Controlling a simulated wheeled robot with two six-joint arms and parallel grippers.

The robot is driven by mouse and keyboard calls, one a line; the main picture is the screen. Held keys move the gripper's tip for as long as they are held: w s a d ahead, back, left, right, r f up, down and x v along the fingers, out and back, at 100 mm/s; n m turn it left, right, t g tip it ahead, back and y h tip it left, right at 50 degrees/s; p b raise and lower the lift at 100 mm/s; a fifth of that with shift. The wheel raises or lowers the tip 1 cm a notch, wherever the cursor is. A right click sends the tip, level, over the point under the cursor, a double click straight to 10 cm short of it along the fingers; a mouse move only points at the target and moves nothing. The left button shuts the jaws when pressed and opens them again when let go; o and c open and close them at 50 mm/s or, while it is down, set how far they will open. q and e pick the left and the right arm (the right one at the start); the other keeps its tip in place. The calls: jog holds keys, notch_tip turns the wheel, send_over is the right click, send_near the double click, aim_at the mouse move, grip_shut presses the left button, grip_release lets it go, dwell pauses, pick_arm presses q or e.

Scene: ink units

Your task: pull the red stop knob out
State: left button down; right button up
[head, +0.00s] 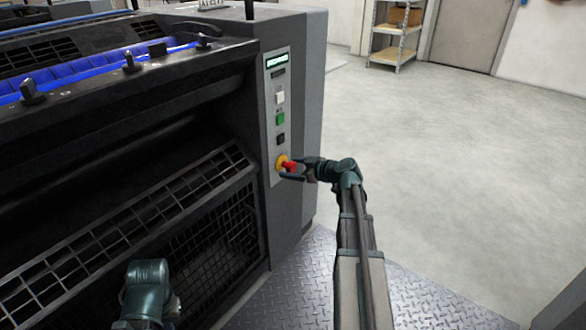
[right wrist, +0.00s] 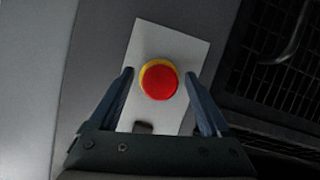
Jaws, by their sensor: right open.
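The red stop knob (head: 291,167) sits on a yellow base (head: 281,161) at the bottom of the light grey control panel (head: 276,110). In the right wrist view the round red knob (right wrist: 159,83) faces the camera, with a yellow rim (right wrist: 146,72) behind it. My right gripper (head: 291,172) is at the knob, its fingers open. In the right wrist view the open fingers (right wrist: 160,76) stand on the left and right of the knob, with a gap on each side. My left gripper is not in view; part of my left arm shows at the bottom left.
Above the knob the panel carries a dark button (head: 280,139), a green button (head: 280,118), a white button (head: 280,98) and a small display (head: 277,60). The dark press with grilles (head: 200,220) fills the left. Open floor (head: 470,150) lies to the right.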

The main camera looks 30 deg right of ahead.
jog(key=p+v, duration=0.5)
jog(key=v, duration=0.9)
